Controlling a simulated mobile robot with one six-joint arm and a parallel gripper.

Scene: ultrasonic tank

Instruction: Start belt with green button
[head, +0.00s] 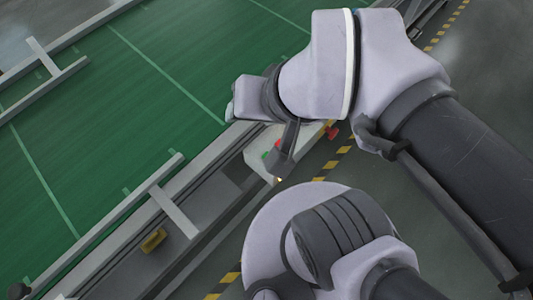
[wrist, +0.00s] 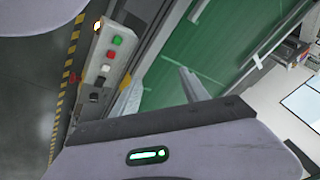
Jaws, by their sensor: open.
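The pale control box (head: 256,160) is on the near edge of the conveyor, partly hidden by my arm in the head view. In the wrist view the control box (wrist: 107,73) shows a row of buttons. The green button (wrist: 116,40) sits at the upper end, above a red button (wrist: 110,54), a white one (wrist: 105,68) and a dark switch. In the head view my gripper (head: 232,106) is above the belt edge, apart from the buttons.
The green conveyor belt (head: 110,110) has grey side rails (head: 125,215). A red knob (head: 332,132) sticks out on the floor side of the box. An amber lamp (wrist: 97,25) glows near the box's upper end. Yellow-black floor tape (wrist: 66,80) runs alongside.

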